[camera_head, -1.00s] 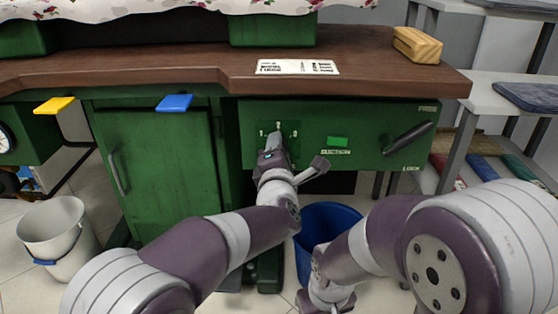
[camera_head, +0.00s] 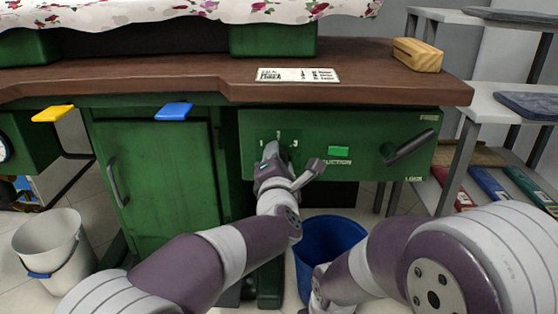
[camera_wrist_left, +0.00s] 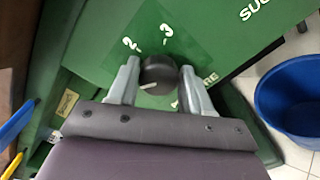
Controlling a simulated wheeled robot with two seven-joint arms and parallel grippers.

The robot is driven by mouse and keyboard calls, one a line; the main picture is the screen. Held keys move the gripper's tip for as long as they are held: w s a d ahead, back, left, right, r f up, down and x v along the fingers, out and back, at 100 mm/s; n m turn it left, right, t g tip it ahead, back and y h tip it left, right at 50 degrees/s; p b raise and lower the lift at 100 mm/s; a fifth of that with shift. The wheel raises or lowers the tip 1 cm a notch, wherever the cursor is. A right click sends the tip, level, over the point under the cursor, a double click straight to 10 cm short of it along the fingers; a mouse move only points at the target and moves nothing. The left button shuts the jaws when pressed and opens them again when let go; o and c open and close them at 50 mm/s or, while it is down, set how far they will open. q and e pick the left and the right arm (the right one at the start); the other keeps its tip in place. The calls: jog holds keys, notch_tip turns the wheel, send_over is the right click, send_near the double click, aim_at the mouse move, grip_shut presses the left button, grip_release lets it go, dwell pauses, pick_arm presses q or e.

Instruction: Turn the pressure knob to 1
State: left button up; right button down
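The pressure knob (camera_wrist_left: 158,72) is dark and round, with a white pointer mark on its left side in the left wrist view. The numbers 2 and 3 show past it there; the 1 is not seen. In the head view the 1, 2 and 3 stand on the green panel (camera_head: 360,130) above my left gripper (camera_head: 269,151), which hides the knob. In the left wrist view my left gripper (camera_wrist_left: 160,82) has a finger on each side of the knob, seemingly shut on it. My right arm (camera_head: 375,258) shows low at right; its gripper is not seen.
A green button (camera_head: 338,150) and a dark lever (camera_head: 408,147) are on the panel, right of my left gripper. The brown worktop (camera_head: 190,72) juts out above. A blue bucket (camera_head: 329,238) stands below; a white bucket (camera_head: 48,240) is at left.

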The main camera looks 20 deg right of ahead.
pick_arm(q)
jog(key=shift+o, duration=1.2)
jog(key=p+v, duration=0.5)
jog(key=v, duration=0.7)
jog(key=shift+s, duration=0.35)
jog(key=shift+a, duration=0.1)
